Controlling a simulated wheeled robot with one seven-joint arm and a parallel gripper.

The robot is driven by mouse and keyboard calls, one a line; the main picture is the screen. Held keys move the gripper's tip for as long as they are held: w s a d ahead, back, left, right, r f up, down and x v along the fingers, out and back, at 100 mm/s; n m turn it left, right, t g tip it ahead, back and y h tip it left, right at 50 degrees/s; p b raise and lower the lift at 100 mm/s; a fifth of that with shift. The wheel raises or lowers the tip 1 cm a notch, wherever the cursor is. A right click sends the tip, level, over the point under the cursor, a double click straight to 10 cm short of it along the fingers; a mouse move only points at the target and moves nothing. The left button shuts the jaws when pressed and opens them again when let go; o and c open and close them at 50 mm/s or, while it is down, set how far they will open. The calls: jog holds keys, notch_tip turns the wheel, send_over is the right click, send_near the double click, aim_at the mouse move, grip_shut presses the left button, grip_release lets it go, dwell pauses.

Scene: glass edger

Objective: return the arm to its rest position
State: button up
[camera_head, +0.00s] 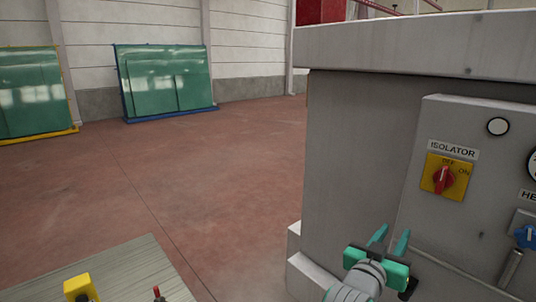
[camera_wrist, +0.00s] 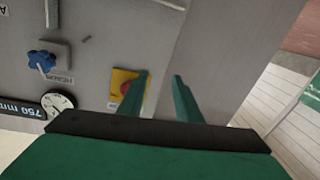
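My gripper (camera_head: 390,240) is at the lower right of the head view, in front of the grey machine's side. Its two teal fingers are apart with nothing between them. In the wrist view the fingers (camera_wrist: 160,95) also stand apart and empty, pointing toward the machine panel. The red isolator switch on its yellow plate (camera_head: 446,177) is above and to the right of my gripper in the head view. In the wrist view the isolator (camera_wrist: 127,91) appears just left of the fingers, partly covered by one; I see no clear contact. The rest position is not marked in view.
The grey machine (camera_head: 355,150) fills the right side, with a blue knob (camera_head: 526,236) and a gauge (camera_wrist: 57,104). A grey-topped surface (camera_head: 130,268) with a yellow button box (camera_head: 80,288) is at lower left. Glass racks (camera_head: 165,80) stand far back. Red floor between is clear.

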jog(key=s+a+f+n+t+y, duration=0.15)
jog(key=s+a+f, duration=0.35)
jog(key=f, duration=0.5)
jog(key=s+a+f+n+t+y, duration=0.1)
jog(key=s+a+f+n+y, duration=0.2)
jog(key=a+f, duration=0.5)
jog(key=s+a+f+n+t+y, duration=0.1)
jog(key=s+a+f+n+y, duration=0.25)
jog(key=f, duration=0.75)
jog(key=s+a+f+y, duration=0.1)
jog(key=s+a+f, duration=0.2)
jog(key=s+a, duration=0.35)
jog(key=s+a+f+y, duration=0.2)
jog(key=s+a+f, duration=0.2)
jog(key=s, duration=0.6)
jog(key=s+a+r+m+g+y, duration=0.1)
jog(key=s+a, duration=0.3)
jog(key=s, duration=1.1)
jog(key=shift+r, duration=0.6)
